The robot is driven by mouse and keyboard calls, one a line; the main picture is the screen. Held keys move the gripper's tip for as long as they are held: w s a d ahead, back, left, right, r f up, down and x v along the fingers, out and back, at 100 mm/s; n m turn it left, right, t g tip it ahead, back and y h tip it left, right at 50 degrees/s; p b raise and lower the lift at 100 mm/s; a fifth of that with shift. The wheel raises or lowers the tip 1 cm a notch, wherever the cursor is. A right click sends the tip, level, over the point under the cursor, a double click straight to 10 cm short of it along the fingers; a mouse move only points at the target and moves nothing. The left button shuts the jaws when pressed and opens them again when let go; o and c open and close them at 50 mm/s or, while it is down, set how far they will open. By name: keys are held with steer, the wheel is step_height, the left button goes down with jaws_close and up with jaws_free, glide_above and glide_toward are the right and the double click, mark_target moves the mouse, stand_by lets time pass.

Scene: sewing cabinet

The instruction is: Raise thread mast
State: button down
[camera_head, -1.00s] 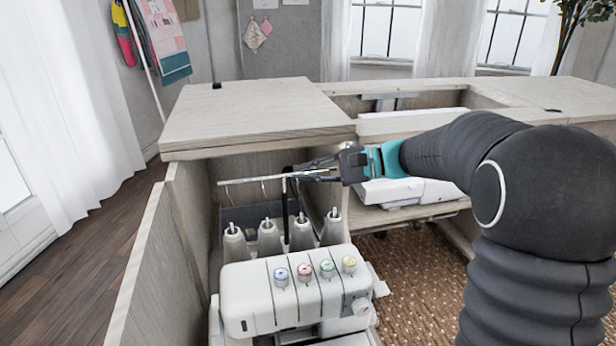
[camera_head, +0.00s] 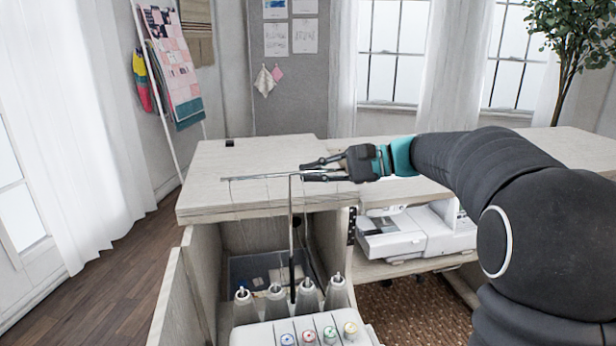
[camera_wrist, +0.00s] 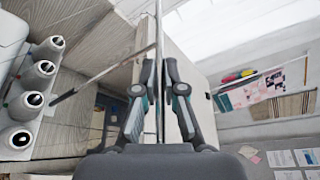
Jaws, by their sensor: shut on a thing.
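The thread mast (camera_head: 291,225) is a thin pole rising behind the white serger (camera_head: 262,336), with a thin crossbar (camera_head: 250,178) on top. The crossbar stands above the cabinet top's level in the head view, in front of it. My gripper (camera_head: 305,171) is shut on the crossbar near its right end. In the wrist view the crossbar (camera_wrist: 159,40) runs between the fingers of my gripper (camera_wrist: 158,62), and the mast's pole (camera_wrist: 92,82) slants off to the left. The serger's lower part is out of the head frame.
Several thread cones (camera_head: 277,304) stand around the mast's foot. The cabinet top (camera_head: 250,160) lies close behind the crossbar. A white sewing machine (camera_head: 415,235) sits on a shelf at right. The cabinet's left panel (camera_head: 168,300) borders the bay.

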steer(key=shift+r, duration=0.35)
steer(key=c, duration=1.3)
jaws_free()
steer(key=shift+o, duration=0.2)
steer(key=shift+f, duration=0.1)
steer(key=shift+s+d, duration=0.1)
steer(key=shift+d, duration=0.45)
steer(key=v, duration=1.1)
